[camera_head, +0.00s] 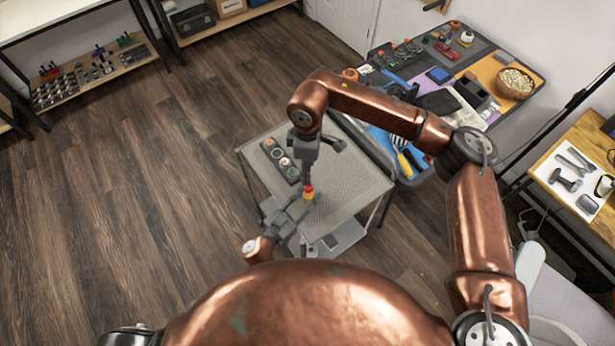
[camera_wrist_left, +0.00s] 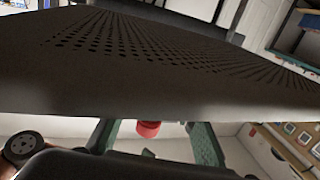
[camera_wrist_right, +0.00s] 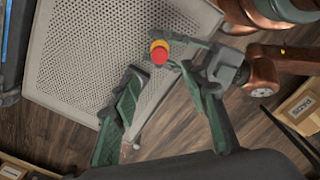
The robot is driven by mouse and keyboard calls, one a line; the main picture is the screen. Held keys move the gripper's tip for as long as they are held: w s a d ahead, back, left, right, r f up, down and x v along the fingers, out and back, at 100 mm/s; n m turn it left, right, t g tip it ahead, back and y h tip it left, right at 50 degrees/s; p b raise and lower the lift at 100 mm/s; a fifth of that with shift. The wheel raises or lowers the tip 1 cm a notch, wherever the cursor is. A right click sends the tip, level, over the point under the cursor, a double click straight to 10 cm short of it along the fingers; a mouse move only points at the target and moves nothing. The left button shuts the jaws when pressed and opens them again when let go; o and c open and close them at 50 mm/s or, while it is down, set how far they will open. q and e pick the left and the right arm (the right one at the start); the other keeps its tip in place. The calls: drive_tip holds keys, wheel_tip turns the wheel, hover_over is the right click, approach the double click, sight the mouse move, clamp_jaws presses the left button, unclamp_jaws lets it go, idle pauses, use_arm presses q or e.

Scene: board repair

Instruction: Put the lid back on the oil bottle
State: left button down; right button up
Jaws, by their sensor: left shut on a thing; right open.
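A small red and yellow piece (camera_head: 308,192) shows near the front edge of the perforated table (camera_head: 345,180); I take it for the oil bottle. Red is uppermost in the head view. My left gripper (camera_head: 301,203) is shut on it from the front left. It also shows in the right wrist view (camera_wrist_right: 159,52), and its red part lies between the green fingers in the left wrist view (camera_wrist_left: 148,129). My right gripper (camera_head: 307,177) points down just above it, open, with its fingers spread in the right wrist view (camera_wrist_right: 160,75). I cannot tell whether the red part is the lid.
A dark tray (camera_head: 281,161) with several round items lies on the perforated table. A shelf with a grey box (camera_head: 330,241) is below. A workbench with tools and a wicker bowl (camera_head: 515,83) stands behind right. The floor at left is clear.

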drive_tip(key=shift+r, duration=1.6)
use_arm(q)
drive_tip(key=c, duration=1.4)
unclamp_jaws()
drive_tip(key=shift+c, duration=0.2)
drive_tip(key=v, duration=1.2)
use_arm(e)
drive_tip(key=shift+f, duration=0.1)
